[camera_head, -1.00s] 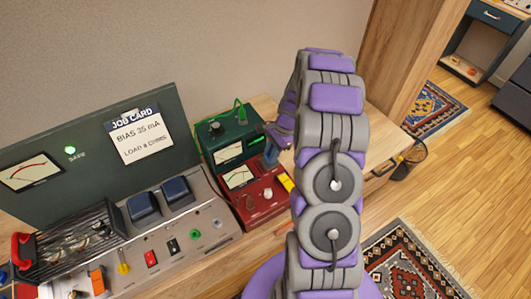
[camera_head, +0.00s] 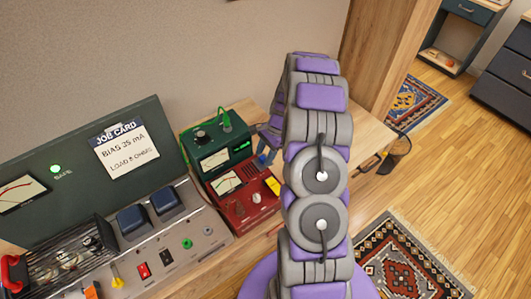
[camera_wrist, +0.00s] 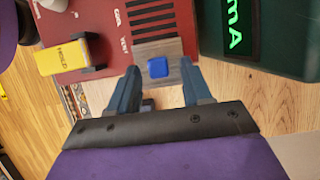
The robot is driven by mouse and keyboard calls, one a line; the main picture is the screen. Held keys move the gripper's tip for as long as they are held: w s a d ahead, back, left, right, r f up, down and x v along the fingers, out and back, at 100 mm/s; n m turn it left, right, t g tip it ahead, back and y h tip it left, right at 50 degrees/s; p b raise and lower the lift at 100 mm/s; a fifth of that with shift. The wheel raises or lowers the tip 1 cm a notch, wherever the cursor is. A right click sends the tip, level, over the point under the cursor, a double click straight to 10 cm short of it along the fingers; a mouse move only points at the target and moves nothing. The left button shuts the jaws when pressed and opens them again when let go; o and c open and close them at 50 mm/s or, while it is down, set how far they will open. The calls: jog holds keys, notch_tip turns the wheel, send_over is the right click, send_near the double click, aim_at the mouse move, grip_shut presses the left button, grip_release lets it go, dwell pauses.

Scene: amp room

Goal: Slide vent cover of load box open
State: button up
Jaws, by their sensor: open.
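The load box is a red box (camera_head: 240,192) with a meter and knobs in the head view. In the wrist view its red panel (camera_wrist: 110,20) fills the top left, with dark vent slots (camera_wrist: 152,18) and upside-down lettering. The vent cover (camera_wrist: 172,50) is a grey metal plate beside the slots, with a blue knob (camera_wrist: 158,68) on it. My gripper (camera_wrist: 160,88) is open, its two blue fingers pointing at the plate with the knob between them in the picture. I cannot tell whether they touch it. In the head view my gripper (camera_head: 264,157) is small and partly hidden by my arm.
A yellow block (camera_wrist: 62,57) sits on the red panel. A grey control panel (camera_head: 180,250) and job card (camera_head: 125,150) are at left.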

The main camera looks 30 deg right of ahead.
jog(key=shift+r, duration=0.5)
jog(key=p+v, duration=0.2)
jog(key=v, duration=1.4)
jog(key=shift+d+p, duration=0.3)
jog(key=shift+p, duration=0.05)
jog(key=shift+r, duration=0.15)
